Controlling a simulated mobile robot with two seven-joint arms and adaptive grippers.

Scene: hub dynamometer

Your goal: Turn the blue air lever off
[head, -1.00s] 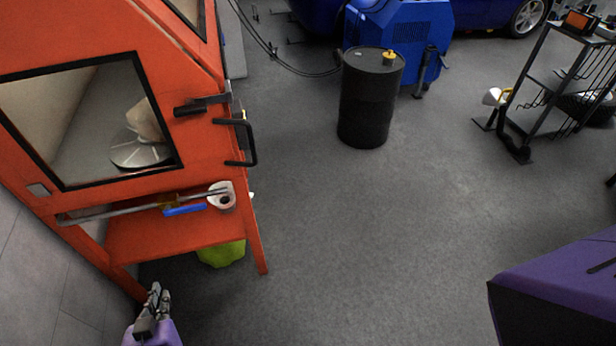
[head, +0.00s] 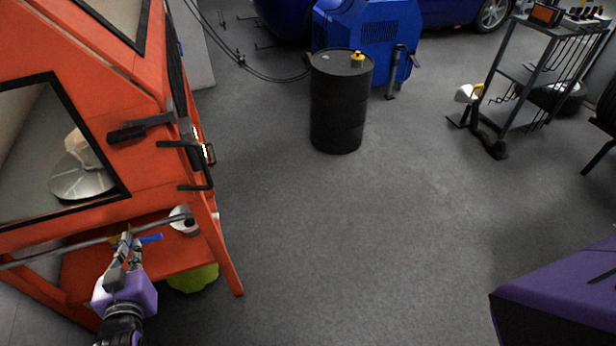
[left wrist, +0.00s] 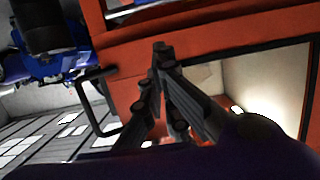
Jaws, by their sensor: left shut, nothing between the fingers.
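The blue air lever (head: 151,238) shows as a short blue bar under the orange cabinet (head: 90,225), beside a grey pipe (head: 50,253). Its left end is partly hidden by my gripper. My left gripper (head: 127,243) is shut and empty, with its fingertips close to the left end of the lever. I cannot tell whether they touch it. In the left wrist view the shut fingers (left wrist: 160,58) stand in front of the orange cabinet, and I cannot make out the lever there. My right gripper is not in view.
A white roll-like object (head: 183,218) sits right of the lever. Black door handles (head: 195,165) stick out from the cabinet above. A lime-green object (head: 193,278) lies below the cabinet shelf. A black drum (head: 340,105) stands on the floor behind. The middle floor is clear.

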